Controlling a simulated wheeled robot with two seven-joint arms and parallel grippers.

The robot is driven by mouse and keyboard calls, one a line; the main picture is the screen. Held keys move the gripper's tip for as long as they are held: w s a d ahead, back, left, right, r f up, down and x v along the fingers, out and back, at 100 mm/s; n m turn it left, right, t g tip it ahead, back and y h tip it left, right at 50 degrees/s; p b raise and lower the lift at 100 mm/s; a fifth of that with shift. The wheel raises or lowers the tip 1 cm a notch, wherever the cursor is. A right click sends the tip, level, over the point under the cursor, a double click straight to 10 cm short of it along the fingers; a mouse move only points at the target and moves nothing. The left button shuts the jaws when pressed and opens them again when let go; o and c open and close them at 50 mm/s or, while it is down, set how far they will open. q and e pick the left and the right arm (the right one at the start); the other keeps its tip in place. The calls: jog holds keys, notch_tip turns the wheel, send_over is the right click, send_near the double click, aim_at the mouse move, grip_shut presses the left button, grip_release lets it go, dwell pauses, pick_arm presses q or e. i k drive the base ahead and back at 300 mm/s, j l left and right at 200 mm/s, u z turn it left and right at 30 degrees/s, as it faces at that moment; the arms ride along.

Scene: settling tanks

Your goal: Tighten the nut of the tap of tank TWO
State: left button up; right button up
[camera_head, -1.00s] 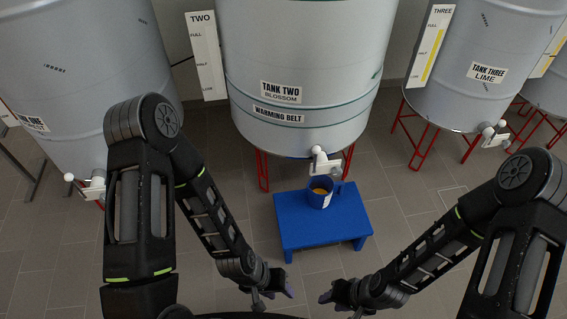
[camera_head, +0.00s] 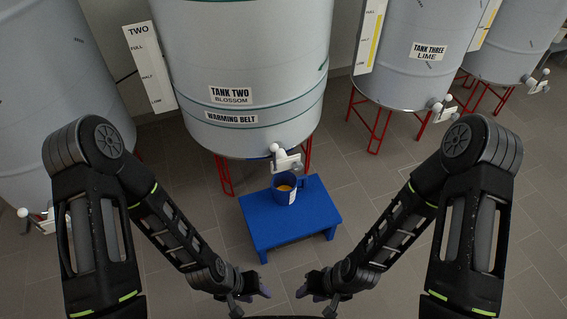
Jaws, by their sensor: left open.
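Tank TWO (camera_head: 240,60) is a large grey cylinder with labels "TANK TWO BLOSSOM" and "WARMING BELT", standing on red legs. Its tap (camera_head: 285,160), white with a round knob, sticks out at the lower front; its nut is too small to make out. A blue mug (camera_head: 287,196) with amber liquid stands below the tap on a blue stool (camera_head: 262,222). My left gripper (camera_head: 262,292) is open and empty, low in the picture, in front of the stool and apart from the tap. My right gripper (camera_head: 303,290) is also low, apart from the tap; its finger gap is unclear.
Tank THREE (camera_head: 415,70) stands at the right with its own tap (camera_head: 443,107). Another tank (camera_head: 45,90) stands at the left, with a tap (camera_head: 45,217) partly behind my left arm. A level gauge marked TWO (camera_head: 150,68) hangs beside tank TWO. Tiled floor around the stool is clear.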

aim_at(296, 165)
jog(key=i+j, duration=0.4)
jog(key=j, duration=0.25)
jog(key=z, duration=1.75)
